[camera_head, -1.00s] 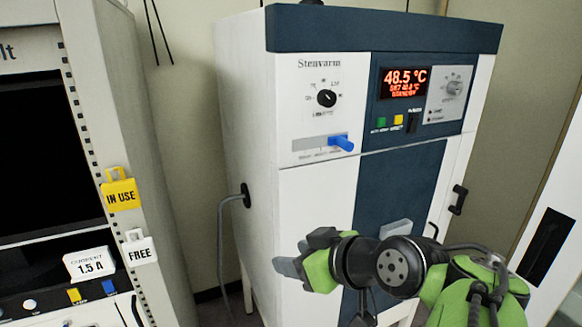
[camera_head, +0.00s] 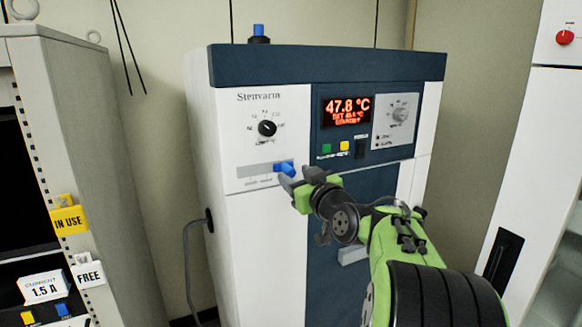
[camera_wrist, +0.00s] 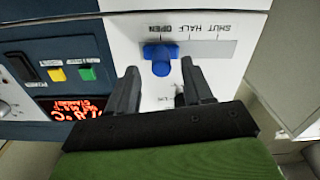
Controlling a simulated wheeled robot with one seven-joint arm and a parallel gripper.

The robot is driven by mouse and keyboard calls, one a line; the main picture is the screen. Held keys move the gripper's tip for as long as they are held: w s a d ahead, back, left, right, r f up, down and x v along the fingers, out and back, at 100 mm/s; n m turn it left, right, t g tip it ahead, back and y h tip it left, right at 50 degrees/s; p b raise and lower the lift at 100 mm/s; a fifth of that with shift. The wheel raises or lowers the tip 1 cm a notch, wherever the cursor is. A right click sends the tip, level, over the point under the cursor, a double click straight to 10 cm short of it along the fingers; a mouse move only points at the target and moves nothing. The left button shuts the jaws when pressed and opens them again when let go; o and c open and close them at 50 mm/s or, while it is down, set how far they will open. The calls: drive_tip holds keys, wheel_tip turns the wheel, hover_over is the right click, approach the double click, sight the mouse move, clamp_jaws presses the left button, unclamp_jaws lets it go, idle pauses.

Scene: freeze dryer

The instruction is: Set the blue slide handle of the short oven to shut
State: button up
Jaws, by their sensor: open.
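The short oven (camera_head: 265,215) is the white and dark blue cabinet marked Stenvarm. Its blue slide handle (camera_head: 286,168) sits at the right end of a grey slot (camera_head: 252,170) on the upper left front. In the wrist view, which is upside down, the blue handle (camera_wrist: 161,58) is at the OPEN mark, with HALF and SHUT further right along the slot. My gripper (camera_head: 297,180) is in front of the handle. In the wrist view its fingers (camera_wrist: 160,76) are apart, one on each side of the handle's line. I cannot tell whether they touch it.
A black dial (camera_head: 267,128) is above the slot. A lit display (camera_head: 346,108), green and yellow buttons and a grey knob (camera_head: 400,112) are to the right. A grey cabinet (camera_head: 90,150) with tags stands at left, a white one (camera_head: 520,150) at right.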

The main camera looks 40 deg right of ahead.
sight(291, 174)
drive_tip(key=x, duration=0.3)
drive_tip(key=shift+w+a, duration=0.1)
drive_tip(key=shift+a, duration=0.05)
drive_tip(key=shift+w+d, duration=0.15)
drive_tip(key=shift+d, duration=0.1)
drive_tip(key=shift+a, duration=0.1)
drive_tip(key=shift+c, duration=0.3)
clamp_jaws()
